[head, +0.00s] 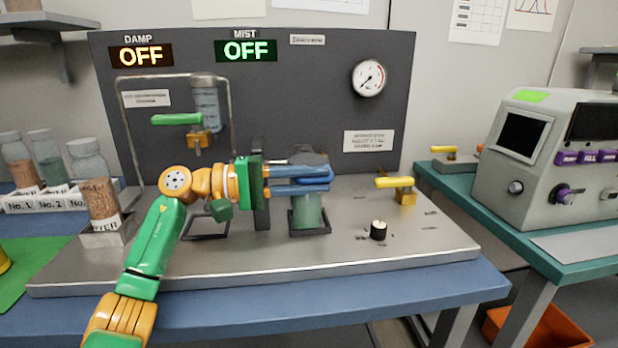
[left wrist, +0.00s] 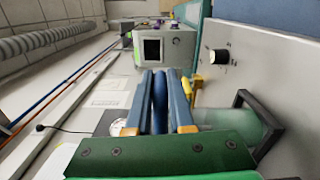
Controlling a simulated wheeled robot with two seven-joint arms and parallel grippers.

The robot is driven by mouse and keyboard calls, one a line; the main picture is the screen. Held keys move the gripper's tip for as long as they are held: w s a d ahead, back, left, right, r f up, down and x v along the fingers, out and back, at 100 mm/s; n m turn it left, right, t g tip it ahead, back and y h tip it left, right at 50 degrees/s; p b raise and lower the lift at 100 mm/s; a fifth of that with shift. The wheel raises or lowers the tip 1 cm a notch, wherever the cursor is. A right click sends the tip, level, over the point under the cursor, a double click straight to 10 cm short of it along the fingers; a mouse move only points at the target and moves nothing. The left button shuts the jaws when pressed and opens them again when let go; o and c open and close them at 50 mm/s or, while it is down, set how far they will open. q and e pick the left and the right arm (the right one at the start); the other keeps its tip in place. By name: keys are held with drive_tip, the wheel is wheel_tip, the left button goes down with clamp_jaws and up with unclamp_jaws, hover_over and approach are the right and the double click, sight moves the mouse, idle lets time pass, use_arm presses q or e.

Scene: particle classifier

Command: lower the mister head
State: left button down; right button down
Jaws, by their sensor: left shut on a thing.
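The mister head (head: 310,157) is a dark grey-blue part beside the black upright post (head: 261,205), partly hidden by my gripper. Below it, a glass jar with green contents (head: 307,212) stands in a black square frame on the metal bench plate. My left gripper (head: 328,178) reaches in from the left with its blue fingers level, above the jar. It is shut on the mister head. In the left wrist view the fingers (left wrist: 160,78) lie on both sides of a dark blue part, and the jar (left wrist: 235,128) shows to the right. My right gripper is not in view.
Displays on the back panel read DAMP OFF (head: 140,56) and MIST OFF (head: 246,51). A yellow-handled valve (head: 396,184) and a black knob (head: 378,231) are at the right. A green-handled valve (head: 178,120) is at the left.

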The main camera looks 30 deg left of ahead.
use_arm(q)
drive_tip(key=shift+f, duration=0.15)
drive_tip(key=c, duration=0.9)
unclamp_jaws()
drive_tip(key=shift+w, duration=0.1)
drive_tip(key=shift+o, duration=0.5)
drive_tip(key=shift+w+f, duration=0.1)
drive_tip(key=shift+w, duration=0.05)
drive_tip(key=b+v, duration=0.1)
drive_tip(key=v, duration=0.6)
